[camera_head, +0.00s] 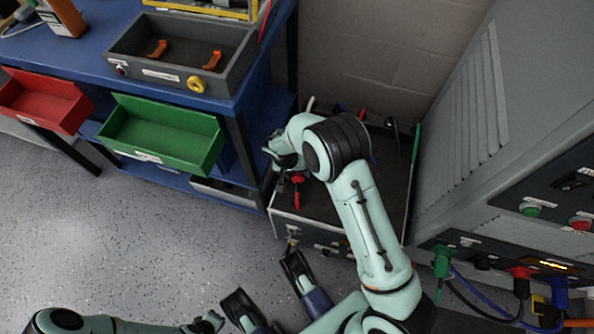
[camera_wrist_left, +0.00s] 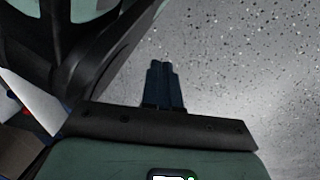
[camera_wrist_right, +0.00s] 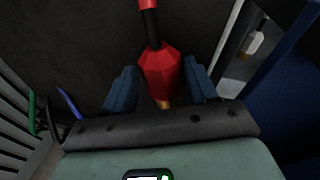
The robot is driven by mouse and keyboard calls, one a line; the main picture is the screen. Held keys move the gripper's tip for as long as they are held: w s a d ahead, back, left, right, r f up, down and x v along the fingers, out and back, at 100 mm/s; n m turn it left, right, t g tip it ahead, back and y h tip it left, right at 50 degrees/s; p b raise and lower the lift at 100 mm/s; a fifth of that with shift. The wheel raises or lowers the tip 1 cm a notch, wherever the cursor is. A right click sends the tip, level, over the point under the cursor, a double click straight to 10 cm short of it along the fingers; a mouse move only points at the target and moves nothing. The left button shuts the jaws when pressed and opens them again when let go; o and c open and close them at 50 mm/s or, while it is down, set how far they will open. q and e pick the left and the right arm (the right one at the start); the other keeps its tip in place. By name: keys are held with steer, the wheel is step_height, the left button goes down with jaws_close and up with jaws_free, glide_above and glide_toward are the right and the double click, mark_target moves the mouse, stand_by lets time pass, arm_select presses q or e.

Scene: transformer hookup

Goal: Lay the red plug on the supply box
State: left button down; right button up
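The red plug (camera_wrist_right: 160,72) sits between the two blue fingers of my right gripper (camera_wrist_right: 161,78) in the right wrist view, close against both. A black cable runs up from it, and a yellowish tip shows at its lower end. In the head view the red plug (camera_head: 297,192) is over the left part of the dark-topped supply box (camera_head: 388,205), just below my right gripper. I cannot tell whether it touches the top. My left gripper (camera_wrist_left: 165,85) shows in the left wrist view, fingers together and empty, above the speckled floor.
A tall grey cabinet (camera_head: 455,130) with sockets and cables stands at the right. A blue workbench (camera_head: 80,45) with a grey tray (camera_head: 215,85), an open red drawer (camera_head: 45,100) and an open green drawer (camera_head: 160,135) is at the left. The floor before it is clear.

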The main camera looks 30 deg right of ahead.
steer(key=shift+o, duration=0.9)
arm_select(q)
steer(key=w+d+r+t+p, duration=0.1)
steer(key=w+r+t+p, duration=0.1)
steer(key=w+r, duration=0.3)
steer(key=shift+d+r+p, duration=0.2)
steer(key=shift+r+p, duration=0.4)
steer(key=shift+p, duration=0.3)
arm_select(e)
steer(key=v, duration=1.3)
steer(key=shift+r, duration=0.2)
